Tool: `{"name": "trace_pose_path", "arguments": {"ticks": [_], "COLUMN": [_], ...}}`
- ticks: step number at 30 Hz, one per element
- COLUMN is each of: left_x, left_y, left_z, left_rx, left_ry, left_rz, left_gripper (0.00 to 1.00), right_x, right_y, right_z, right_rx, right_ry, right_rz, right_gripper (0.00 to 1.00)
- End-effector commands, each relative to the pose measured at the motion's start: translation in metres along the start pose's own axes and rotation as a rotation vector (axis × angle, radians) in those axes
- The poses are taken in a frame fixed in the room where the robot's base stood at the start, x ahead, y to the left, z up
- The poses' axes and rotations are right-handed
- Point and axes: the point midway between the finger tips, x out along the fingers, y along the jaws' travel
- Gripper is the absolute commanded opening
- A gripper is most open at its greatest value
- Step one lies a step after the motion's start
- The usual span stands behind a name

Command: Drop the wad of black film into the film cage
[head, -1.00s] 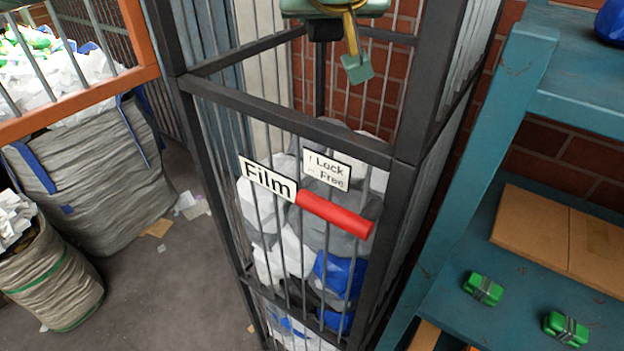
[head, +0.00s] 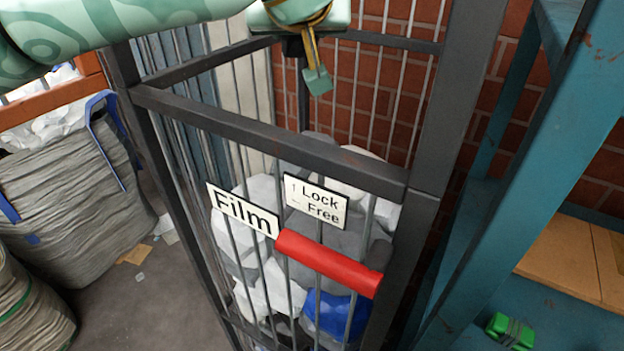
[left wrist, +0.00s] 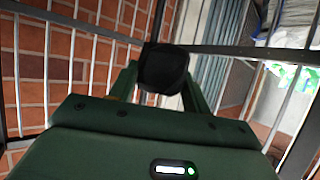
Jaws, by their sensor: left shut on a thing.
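The film cage (head: 260,130) is a dark frame with thin upright bars, a "Film" sign (head: 243,210) and an open top. White, grey and blue wads (head: 335,315) lie inside it. My left gripper (left wrist: 163,76) is shut on the wad of black film (left wrist: 161,66), a dark lump between its green fingers in the left wrist view. In the head view, my left arm crosses the top left, and its pale green end is over the cage's back part. The fingers are not clear there, and I cannot tell the wad's height over the rim. My right gripper is not in view.
A red handle (head: 330,262) lies sideways below the "Lock/Free" sign (head: 316,201). A teal shelf (head: 500,185) with a green bundle (head: 510,331) stands close at right. Grey sacks (head: 75,205) stand at left. A brick wall is behind the cage.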

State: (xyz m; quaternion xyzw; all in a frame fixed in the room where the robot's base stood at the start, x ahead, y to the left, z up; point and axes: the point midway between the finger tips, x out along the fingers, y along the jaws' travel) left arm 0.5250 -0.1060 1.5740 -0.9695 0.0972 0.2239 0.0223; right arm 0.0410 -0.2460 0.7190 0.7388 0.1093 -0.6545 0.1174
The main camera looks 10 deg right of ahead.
Motion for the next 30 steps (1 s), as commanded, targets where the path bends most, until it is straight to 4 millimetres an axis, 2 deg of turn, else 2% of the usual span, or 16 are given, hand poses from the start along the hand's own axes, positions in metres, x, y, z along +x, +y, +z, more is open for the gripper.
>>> {"name": "trace_pose_path", "arguments": {"ticks": [7, 8, 9, 10, 18, 22, 26, 30], "left_x": [0.0, 0.0, 0.0, 0.0, -0.001, -0.01, -0.035, -0.075], "left_y": [0.0, 0.0, 0.0, 0.0, 0.0, 0.0, 0.0, 0.0], "left_z": [0.0, 0.0, 0.0, 0.0, 0.0, -0.001, 0.0, 0.001], "left_rx": [0.0, 0.0, 0.0, 0.0, 0.0, 0.001, 0.002, 0.002], "left_ry": [0.001, 0.001, 0.001, 0.001, 0.001, 0.004, 0.008, 0.008], "left_rz": [0.0, 0.0, 0.0, 0.0, 0.0, 0.002, 0.001, 0.001], "left_gripper": [0.27, 0.56, 0.67, 0.73, 0.73, 0.73, 0.73, 0.73], "right_x": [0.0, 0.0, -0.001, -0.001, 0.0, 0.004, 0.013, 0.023], "right_y": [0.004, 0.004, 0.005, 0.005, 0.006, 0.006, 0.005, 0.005], "right_z": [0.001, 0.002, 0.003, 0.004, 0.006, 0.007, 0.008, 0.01], "right_rx": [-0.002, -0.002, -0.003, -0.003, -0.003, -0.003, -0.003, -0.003], "right_ry": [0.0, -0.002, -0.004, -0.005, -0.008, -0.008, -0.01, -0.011], "right_rz": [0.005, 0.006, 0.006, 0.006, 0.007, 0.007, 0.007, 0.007], "right_gripper": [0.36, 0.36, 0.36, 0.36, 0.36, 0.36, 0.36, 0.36]}}
